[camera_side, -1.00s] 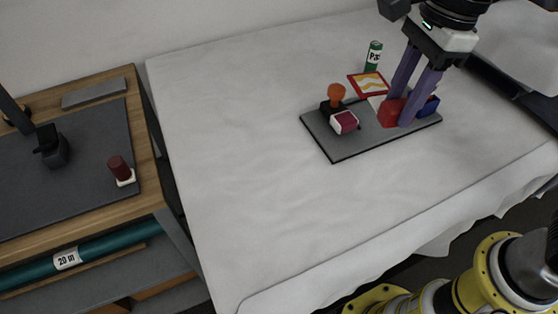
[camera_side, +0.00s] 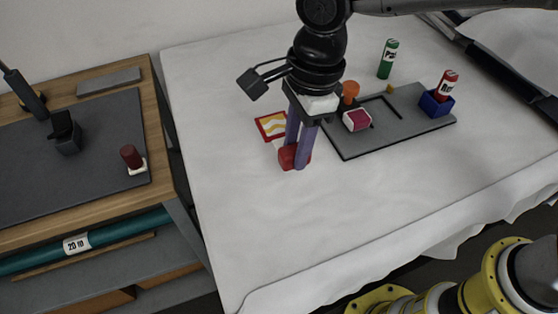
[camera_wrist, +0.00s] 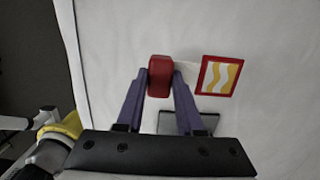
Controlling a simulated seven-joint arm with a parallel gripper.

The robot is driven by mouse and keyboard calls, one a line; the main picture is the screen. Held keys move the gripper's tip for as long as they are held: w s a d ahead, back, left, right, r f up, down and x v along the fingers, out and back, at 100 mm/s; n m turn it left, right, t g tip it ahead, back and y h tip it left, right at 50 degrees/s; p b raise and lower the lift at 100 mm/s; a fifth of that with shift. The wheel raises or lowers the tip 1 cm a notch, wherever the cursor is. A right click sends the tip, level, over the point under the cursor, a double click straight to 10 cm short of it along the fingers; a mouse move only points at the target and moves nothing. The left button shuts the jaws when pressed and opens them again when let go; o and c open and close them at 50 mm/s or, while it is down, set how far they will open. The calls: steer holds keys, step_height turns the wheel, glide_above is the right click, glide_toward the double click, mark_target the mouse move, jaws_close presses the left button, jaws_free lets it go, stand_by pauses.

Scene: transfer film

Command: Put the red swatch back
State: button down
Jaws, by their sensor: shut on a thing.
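The red swatch is a red grip block (camera_side: 287,157) joined by a pale strip to a red-framed card (camera_side: 272,125) with a yellow and white wave pattern. My gripper (camera_side: 296,164) is shut on the red block, over bare white tablecloth left of the grey board (camera_side: 400,135). In the wrist view the block (camera_wrist: 160,76) sits between my fingertips (camera_wrist: 160,80), with the card (camera_wrist: 219,76) to its right. I cannot tell how high the swatch is above the cloth. A dark-edged outline (camera_side: 385,98) shows on the board, with no card in it.
A green tube (camera_side: 388,58) stands behind. The front cloth (camera_side: 300,230) is clear.

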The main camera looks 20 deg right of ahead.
steer(key=f, duration=0.1)
steer(key=w+a+f, duration=0.2)
steer(key=shift+f, duration=1.7)
steer(key=shift+f, duration=0.1)
steer(key=c, duration=0.5)
jaws_free()
steer(key=shift+c, duration=0.2)
steer(key=r, duration=0.4)
steer(key=d+r, duration=0.1)
steer(key=r, duration=0.7)
steer(key=shift+d+r, duration=0.1)
steer(key=shift+d, duration=0.1)
steer(key=shift+d, duration=0.1)
